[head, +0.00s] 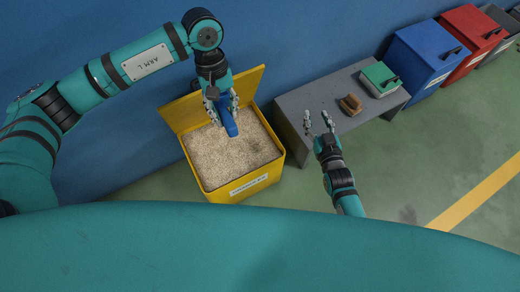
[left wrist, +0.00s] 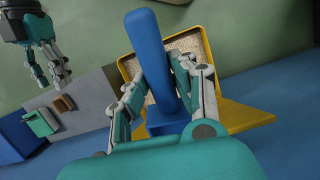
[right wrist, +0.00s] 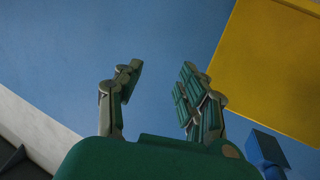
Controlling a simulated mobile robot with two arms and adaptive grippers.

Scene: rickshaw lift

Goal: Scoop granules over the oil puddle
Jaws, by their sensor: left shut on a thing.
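A blue scoop (head: 229,121) is held by my left gripper (head: 221,108) above the open yellow bin (head: 280,165). Its handle (left wrist: 150,50) stands between the closed fingers (left wrist: 158,95) in the left wrist view. Pale granules (head: 230,160) fill the bin; I cannot tell whether the scoop touches them or holds any. My right gripper (head: 318,124) is open and empty, right of the bin by the grey bench; its spread fingers also show in the right wrist view (right wrist: 160,98). A faint dark patch (head: 408,214) on the floor at the lower right may be the oil puddle.
The grey bench (head: 325,92) stands right of the bin, with a brown brush-like block (head: 350,104) and a green-and-white box (head: 380,79) on it. Blue (head: 425,60) and red (head: 472,35) bins line the blue wall. Green floor with a yellow stripe (head: 480,195) is open at the right.

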